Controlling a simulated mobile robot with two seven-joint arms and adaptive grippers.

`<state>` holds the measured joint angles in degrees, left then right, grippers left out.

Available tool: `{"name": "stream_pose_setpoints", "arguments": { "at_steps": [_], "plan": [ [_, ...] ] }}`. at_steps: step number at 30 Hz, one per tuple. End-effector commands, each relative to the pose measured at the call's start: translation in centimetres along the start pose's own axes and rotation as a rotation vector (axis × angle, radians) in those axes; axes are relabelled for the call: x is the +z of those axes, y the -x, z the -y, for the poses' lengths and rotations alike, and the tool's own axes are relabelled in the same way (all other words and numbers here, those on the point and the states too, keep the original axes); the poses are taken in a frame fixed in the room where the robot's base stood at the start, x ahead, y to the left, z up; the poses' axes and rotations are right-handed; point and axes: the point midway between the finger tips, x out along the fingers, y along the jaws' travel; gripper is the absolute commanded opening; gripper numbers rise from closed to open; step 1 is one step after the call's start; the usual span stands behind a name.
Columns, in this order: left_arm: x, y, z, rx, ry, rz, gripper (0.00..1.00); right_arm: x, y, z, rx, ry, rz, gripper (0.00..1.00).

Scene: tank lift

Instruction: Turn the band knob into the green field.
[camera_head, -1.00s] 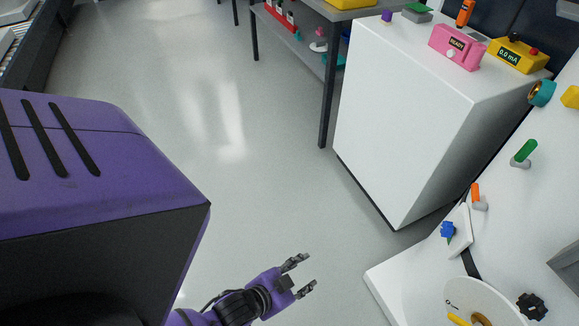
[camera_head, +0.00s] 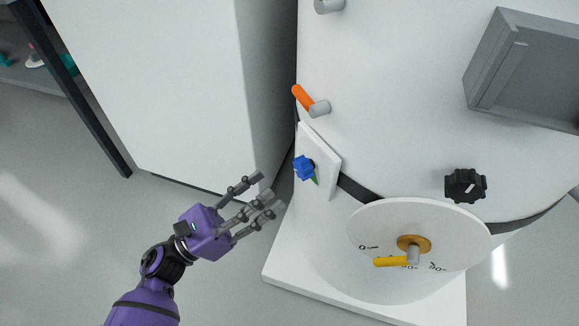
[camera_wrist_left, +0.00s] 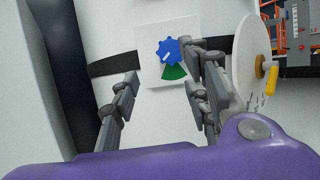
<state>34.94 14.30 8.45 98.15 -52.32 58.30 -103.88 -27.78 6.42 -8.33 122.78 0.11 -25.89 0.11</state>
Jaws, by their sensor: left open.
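The blue band knob (camera_head: 303,167) sits on a white square plate (camera_head: 327,160) on the side of the white tank. In the left wrist view the knob (camera_wrist_left: 169,50) shows a white pointer mark, and the green field (camera_wrist_left: 174,72) lies just below it on the plate. The mark slants to the left and appears outside the green. My left gripper (camera_head: 262,195) is open and empty, left of and below the knob in the head view, apart from it. In the left wrist view its fingers (camera_wrist_left: 165,95) stand on both sides below the knob. My right gripper is not in view.
A white dial (camera_head: 375,225) with a yellow lever (camera_head: 390,262) stands right of the plate. A black knob (camera_head: 465,185), an orange lever (camera_head: 303,98) and a grey box (camera_head: 530,75) are on the tank. A white cabinet (camera_head: 185,80) stands at the left. Floor is clear at lower left.

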Motion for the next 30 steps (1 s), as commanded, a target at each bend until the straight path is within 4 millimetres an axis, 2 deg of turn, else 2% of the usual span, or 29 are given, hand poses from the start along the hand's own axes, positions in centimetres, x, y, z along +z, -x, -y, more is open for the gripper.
{"name": "stream_pose_setpoints", "arguments": {
  "at_steps": [3,7,15,19,24,30],
  "plan": [
    [0.2,-0.1,0.8,-0.031,-0.084,0.007,0.43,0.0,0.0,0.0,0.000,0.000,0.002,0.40],
    [0.2,-1.2,0.8,-0.030,-0.101,0.010,0.43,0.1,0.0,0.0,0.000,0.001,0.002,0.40],
    [0.2,-5.5,0.9,-0.029,-0.098,0.011,0.43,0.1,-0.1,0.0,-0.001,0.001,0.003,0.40],
    [0.2,-7.0,0.9,-0.028,-0.097,0.009,0.43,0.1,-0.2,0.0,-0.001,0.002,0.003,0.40],
    [0.2,-7.8,0.9,-0.025,-0.095,0.008,0.43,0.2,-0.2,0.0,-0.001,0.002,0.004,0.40],
    [0.2,-7.8,0.9,-0.026,-0.095,0.008,0.43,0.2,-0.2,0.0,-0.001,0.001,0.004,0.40]
  ]
}}
